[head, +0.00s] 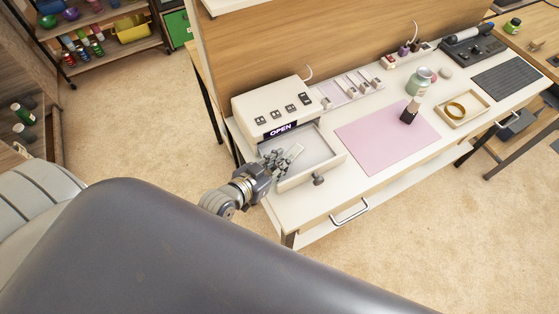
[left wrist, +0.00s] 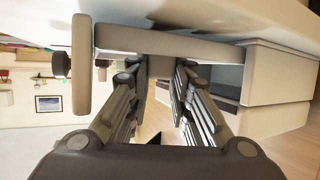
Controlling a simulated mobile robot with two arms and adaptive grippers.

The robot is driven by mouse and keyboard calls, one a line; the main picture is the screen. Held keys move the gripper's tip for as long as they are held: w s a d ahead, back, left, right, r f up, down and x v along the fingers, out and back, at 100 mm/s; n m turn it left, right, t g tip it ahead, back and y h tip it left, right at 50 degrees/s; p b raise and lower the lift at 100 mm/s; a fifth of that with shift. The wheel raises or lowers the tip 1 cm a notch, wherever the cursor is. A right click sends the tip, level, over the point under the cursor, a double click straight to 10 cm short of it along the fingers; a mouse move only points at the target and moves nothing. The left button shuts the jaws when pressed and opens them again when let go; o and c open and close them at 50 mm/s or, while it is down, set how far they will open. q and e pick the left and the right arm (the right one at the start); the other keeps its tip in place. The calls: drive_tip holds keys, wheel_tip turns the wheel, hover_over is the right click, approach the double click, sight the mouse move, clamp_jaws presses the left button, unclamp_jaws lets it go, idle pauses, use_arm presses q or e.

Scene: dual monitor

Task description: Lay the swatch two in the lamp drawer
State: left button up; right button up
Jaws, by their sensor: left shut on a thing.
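The lamp unit (head: 269,103) is a cream box with switches and a lit "OPEN" sign on the left end of the table. Its lamp drawer (head: 324,163) is pulled out in front, with a grey floor and a dark knob. My left gripper (head: 284,157) is at the drawer's left side, shut on a small pale strip (head: 294,152), which looks like a swatch; no number on it can be read. The strip is over the drawer area; contact with the floor cannot be told. In the left wrist view the fingers (left wrist: 160,85) stand beside the drawer front (left wrist: 82,65).
A pink mat (head: 375,143) with a dark bottle (head: 409,112) lies right of the drawer. Behind are a swatch rack (head: 350,89) and a green jar (head: 419,82). A tray (head: 480,112) with a gold ring is farther right. The mat's front half is clear.

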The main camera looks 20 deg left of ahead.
use_arm(q)
drive_tip(key=shift+f, duration=0.15)
drive_tip(key=o, duration=0.5)
drive_tip(key=shift+o, duration=0.2)
drive_tip(key=shift+s+r, duration=0.15)
drive_tip(key=shift+r, duration=0.1)
drive_tip(key=v, duration=1.1)
drive_tip(key=shift+s+r+b, duration=0.25)
drive_tip(key=shift+b, duration=0.05)
drive_tip(key=shift+a, duration=0.1)
